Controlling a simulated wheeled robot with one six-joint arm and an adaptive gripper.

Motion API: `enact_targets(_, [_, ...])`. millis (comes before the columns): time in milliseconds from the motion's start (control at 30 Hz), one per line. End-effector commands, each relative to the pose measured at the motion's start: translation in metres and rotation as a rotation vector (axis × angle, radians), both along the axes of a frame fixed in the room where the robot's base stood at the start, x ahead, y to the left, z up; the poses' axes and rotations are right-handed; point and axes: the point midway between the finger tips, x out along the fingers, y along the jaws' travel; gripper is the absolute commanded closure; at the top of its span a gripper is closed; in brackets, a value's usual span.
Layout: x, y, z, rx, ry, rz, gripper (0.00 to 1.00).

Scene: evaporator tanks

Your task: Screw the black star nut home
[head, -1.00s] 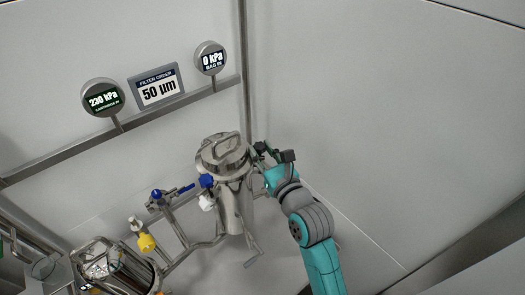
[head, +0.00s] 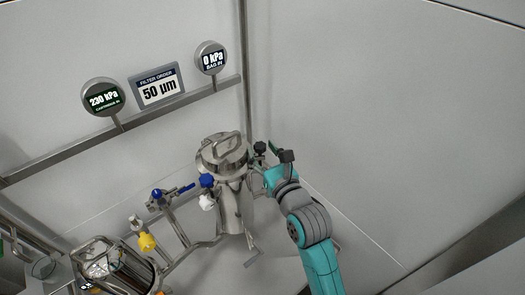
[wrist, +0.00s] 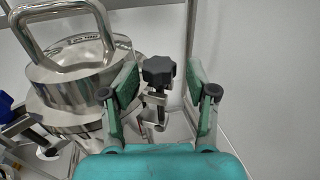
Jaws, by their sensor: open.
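The black star nut (wrist: 158,70) sits upright on a steel swing bolt and clamp at the right side of the steel filter housing (wrist: 82,75). In the head view the nut (head: 260,147) shows just right of the housing's lid (head: 222,152). My gripper (wrist: 162,76) is open, with one green-padded finger to each side of the nut and a visible gap on both sides. In the head view my gripper (head: 268,155) is just right of the nut. How far the bolt's thread is engaged cannot be told.
A vertical steel post (head: 245,70) rises behind the housing. A second vessel (head: 115,268) stands lower left. Gauges (head: 211,58) hang on a wall rail. The right side is clear.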

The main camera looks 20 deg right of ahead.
Motion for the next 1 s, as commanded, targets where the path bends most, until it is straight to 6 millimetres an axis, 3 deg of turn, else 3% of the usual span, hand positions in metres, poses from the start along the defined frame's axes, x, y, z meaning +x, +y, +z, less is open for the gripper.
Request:
enact_targets(467, [0.0,-0.0007,0.0007,0.001,-0.001,0.014,0.41])
enact_targets(1000, [0.0008,-0.0036,0.0011,0.001,-0.002,0.186,0.41])
